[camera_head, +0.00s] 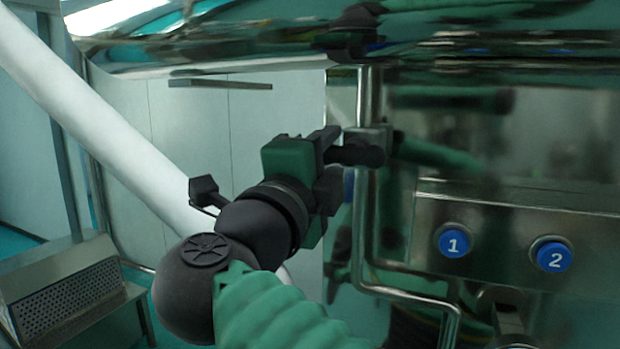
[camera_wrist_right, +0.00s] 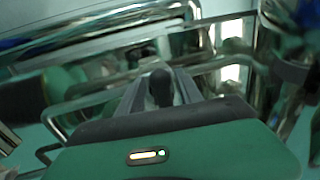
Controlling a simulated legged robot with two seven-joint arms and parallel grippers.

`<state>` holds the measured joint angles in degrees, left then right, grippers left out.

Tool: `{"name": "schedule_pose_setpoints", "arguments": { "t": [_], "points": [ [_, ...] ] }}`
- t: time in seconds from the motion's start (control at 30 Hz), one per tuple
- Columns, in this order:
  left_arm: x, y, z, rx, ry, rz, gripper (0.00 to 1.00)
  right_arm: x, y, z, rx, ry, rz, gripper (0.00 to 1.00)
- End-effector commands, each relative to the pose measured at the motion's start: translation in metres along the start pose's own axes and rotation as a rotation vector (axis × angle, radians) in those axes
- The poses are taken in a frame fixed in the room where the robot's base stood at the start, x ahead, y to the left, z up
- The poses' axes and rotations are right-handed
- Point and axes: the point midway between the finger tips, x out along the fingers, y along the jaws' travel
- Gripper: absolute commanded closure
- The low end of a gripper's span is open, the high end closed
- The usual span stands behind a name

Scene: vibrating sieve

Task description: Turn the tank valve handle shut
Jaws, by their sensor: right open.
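My right gripper (camera_head: 332,164) comes up from the bottom of the head view, at the front of the steel tank. The black valve handle (camera_head: 365,155) sticks out toward it from a metal valve body (camera_head: 377,134) on a vertical steel pipe. The gripper is open, and the handle's near end appears to lie between its fingers. In the right wrist view the rounded black handle end (camera_wrist_right: 161,84) shows just beyond the gripper body, near the fingers (camera_wrist_right: 160,98). Contact with the handle cannot be told. My left gripper is not in view.
A steel panel with blue buttons 1 (camera_head: 453,241) and 2 (camera_head: 551,254) stands right of the pipe. A bent steel pipe (camera_head: 405,294) runs below the valve. The polished tank (camera_head: 480,55) overhangs above. A thick white tube (camera_head: 95,120) slants across the left.

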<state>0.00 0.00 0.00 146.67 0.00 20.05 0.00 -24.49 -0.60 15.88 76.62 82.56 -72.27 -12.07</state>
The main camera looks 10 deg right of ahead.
Motion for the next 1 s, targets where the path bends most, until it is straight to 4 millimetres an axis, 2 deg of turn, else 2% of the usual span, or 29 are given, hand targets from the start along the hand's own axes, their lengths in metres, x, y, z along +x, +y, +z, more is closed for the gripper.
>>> {"name": "schedule_pose_setpoints", "arguments": {
  "t": [0.2, 0.4, 0.5, 0.6, 0.7, 1.0],
  "points": [
    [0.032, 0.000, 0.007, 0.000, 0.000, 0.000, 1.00, -0.055, 0.009, 0.002, 0.002, -0.006, 0.001, 0.58],
    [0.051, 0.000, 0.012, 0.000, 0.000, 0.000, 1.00, -0.112, 0.009, 0.004, 0.001, -0.006, 0.003, 0.58],
    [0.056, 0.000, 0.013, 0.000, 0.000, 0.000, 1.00, -0.134, 0.008, 0.004, -0.001, -0.006, 0.003, 0.58],
    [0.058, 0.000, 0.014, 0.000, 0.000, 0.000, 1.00, -0.148, 0.006, 0.004, -0.003, -0.003, 0.003, 0.58],
    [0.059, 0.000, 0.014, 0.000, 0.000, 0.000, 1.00, -0.155, 0.005, 0.003, -0.003, -0.001, 0.004, 0.58],
    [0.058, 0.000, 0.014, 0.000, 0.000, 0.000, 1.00, -0.155, 0.004, 0.003, -0.003, 0.000, 0.003, 0.58]
  ]
}}
